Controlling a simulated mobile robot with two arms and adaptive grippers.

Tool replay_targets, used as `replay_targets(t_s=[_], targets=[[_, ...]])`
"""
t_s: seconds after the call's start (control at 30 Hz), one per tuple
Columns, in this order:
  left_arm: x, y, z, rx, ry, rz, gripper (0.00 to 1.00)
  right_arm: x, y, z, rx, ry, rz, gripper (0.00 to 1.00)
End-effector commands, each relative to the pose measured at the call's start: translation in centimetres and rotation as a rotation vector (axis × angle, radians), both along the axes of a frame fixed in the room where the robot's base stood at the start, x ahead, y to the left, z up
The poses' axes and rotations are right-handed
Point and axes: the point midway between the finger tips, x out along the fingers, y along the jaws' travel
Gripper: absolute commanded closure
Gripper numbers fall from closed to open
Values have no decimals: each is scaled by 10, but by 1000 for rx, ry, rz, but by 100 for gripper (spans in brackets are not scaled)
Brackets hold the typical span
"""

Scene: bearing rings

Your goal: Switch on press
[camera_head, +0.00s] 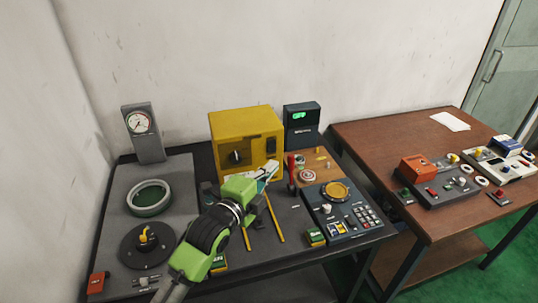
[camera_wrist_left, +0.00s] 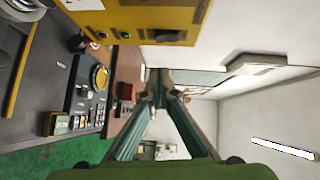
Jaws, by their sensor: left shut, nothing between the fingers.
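A yellow box (camera_head: 228,122) with a dark front panel and a dark knob (camera_head: 236,156) stands at the back of the dark table. A dark display unit (camera_head: 301,130) beside it shows green letters that look like "OFF". I cannot tell which of these is the press control. My left gripper (camera_head: 271,169) is shut and empty, in front of the yellow box's lower right part; whether it touches is unclear. In the left wrist view the closed fingertips (camera_wrist_left: 157,88) point past the yellow box (camera_wrist_left: 150,18), which fills the top. My right gripper is not in view.
A pressure gauge (camera_head: 138,122) and a ring (camera_head: 149,198) are on the left. A red-handled lever (camera_head: 292,170) and a control panel with a round orange dial (camera_head: 336,192) are on the right. A brown table (camera_head: 380,137) with several small devices stands beyond.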

Motion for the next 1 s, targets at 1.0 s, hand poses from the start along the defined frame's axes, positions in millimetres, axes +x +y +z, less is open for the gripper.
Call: replay_targets(t_s=[1.0], targets=[[57,6,-12,11,-25,2,100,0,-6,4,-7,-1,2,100]])
